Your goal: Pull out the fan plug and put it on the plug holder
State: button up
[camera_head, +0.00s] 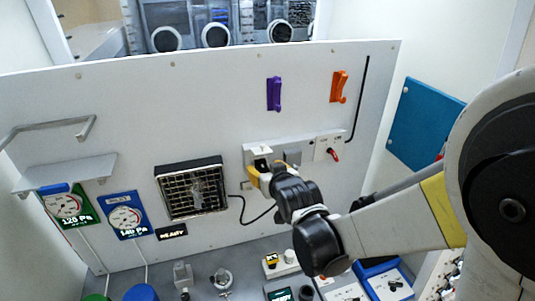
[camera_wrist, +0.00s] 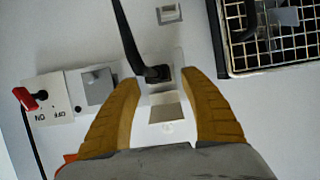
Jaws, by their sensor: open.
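The fan (camera_head: 191,188) is a black framed grille on the white wall panel; part of it shows in the wrist view (camera_wrist: 270,35). A black cord (camera_head: 241,210) runs from it towards the socket strip (camera_head: 322,147). In the wrist view the black plug (camera_wrist: 158,73) sits at a white socket block (camera_wrist: 165,108), its cord leading up. My gripper (camera_wrist: 160,82) is open, its yellow fingers on either side of the plug, with gaps visible. In the head view my gripper (camera_head: 262,170) hides the plug. I cannot tell which thing is the plug holder.
A purple hook (camera_head: 274,93) and an orange hook (camera_head: 339,86) are on the panel above the sockets. A red switch lever (camera_wrist: 25,98) is beside the socket strip. Gauges (camera_head: 126,218) and a shelf (camera_head: 65,173) are left. Several devices stand on the bench below.

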jog(key=shift+x, duration=0.9)
jog(key=shift+s, duration=0.1)
grip_shut()
